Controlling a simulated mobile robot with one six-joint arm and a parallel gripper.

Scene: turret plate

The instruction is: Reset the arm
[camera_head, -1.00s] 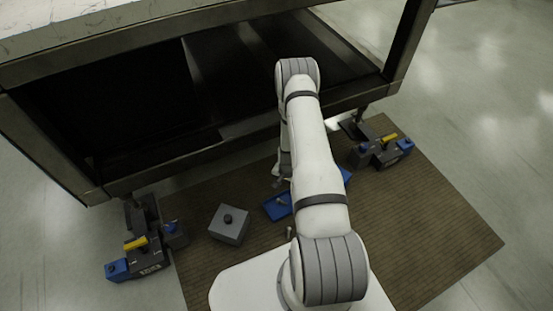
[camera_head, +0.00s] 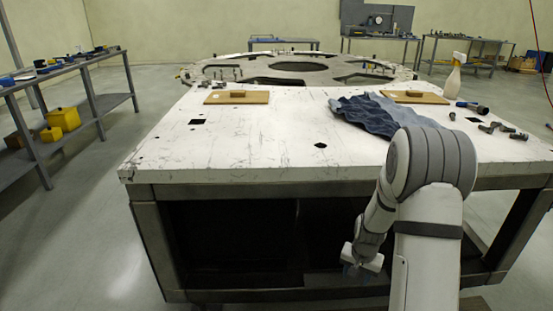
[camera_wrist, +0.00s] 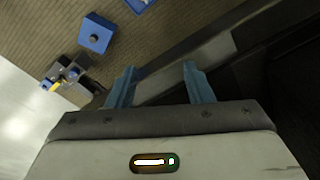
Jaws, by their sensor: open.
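My gripper shows in the wrist view (camera_wrist: 160,84) with its two blue fingers apart and nothing between them. My arm rises from the bottom edge and bends at a large grey-banded joint in front of the table's front edge, then comes down to the gripper. In the wrist view the fingers point toward the table frame and the floor mat.
The white worktable (camera_head: 250,140) carries a blue cloth (camera_head: 375,113), cutting-board-like plates (camera_head: 236,98), a spray bottle (camera_head: 454,75) and tools at right. In the wrist view a blue box (camera_wrist: 96,34) and a clamp-like fixture (camera_wrist: 63,76) rest on the brown mat (camera_wrist: 40,30).

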